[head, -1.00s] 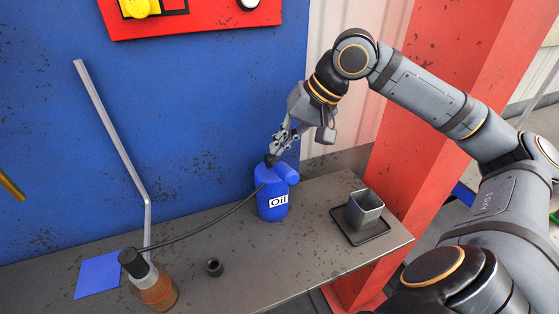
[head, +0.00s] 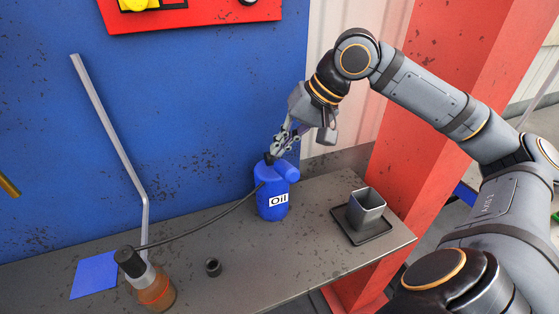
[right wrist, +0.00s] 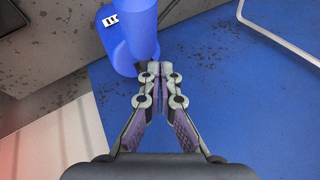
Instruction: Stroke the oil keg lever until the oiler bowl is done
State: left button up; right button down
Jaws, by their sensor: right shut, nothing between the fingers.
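The blue oil keg (head: 271,198) with a white "Oil" label stands on the grey bench, and a dark hose runs from it to the oiler bowl (head: 155,290). The bowl is amber, with a black cap, at the bench's front left. My right gripper (head: 271,158) is shut and empty at the keg's top, by the blue lever (head: 286,171). In the right wrist view the closed fingers (right wrist: 160,68) overlap the blue keg (right wrist: 118,45); I cannot tell whether they touch it. My left gripper is not in view.
A grey square cup (head: 366,207) stands on a dark tray (head: 385,234) at the bench's right. A small black ring (head: 213,267) and a blue sheet (head: 93,276) lie on the bench. A bent grey pipe (head: 110,125) rises by the blue wall. A red post (head: 425,130) stands right.

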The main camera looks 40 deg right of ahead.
aim_at(283, 161)
jog(key=shift+s+a+f+b, duration=0.1)
jog(key=shift+s+f+b, duration=0.2)
jog(key=shift+f+b, duration=0.8)
jog(key=shift+s+a+f+b, duration=0.1)
jog(key=shift+s+f+b, duration=0.35)
jog(key=shift+b, duration=1.05)
dwell(2.1)
jog(key=shift+w+f, duration=0.15)
jog(key=shift+w, duration=0.05)
jog(key=r+p, duration=0.2)
jog(key=p, duration=0.1)
jog(key=w+r+p, duration=0.1)
jog(key=r+p, duration=0.1)
jog(key=shift+d+p, duration=0.15)
jog(key=shift+p, duration=0.25)
jog(key=shift+w+r, duration=0.15)
jog(key=shift+r, duration=0.05)
jog(key=shift+p, duration=0.35)
jog(key=r+p, duration=0.1)
jog(key=p, duration=0.1)
jog(key=w+r+p, duration=0.1)
jog(key=r+p, duration=0.1)
jog(key=p, duration=0.1)
jog(key=r+p, duration=0.1)
jog(key=p, duration=0.1)
jog(key=shift+w+d+r+p, duration=0.25)
jog(key=shift+w+r+p, duration=0.05)
dwell(0.7)
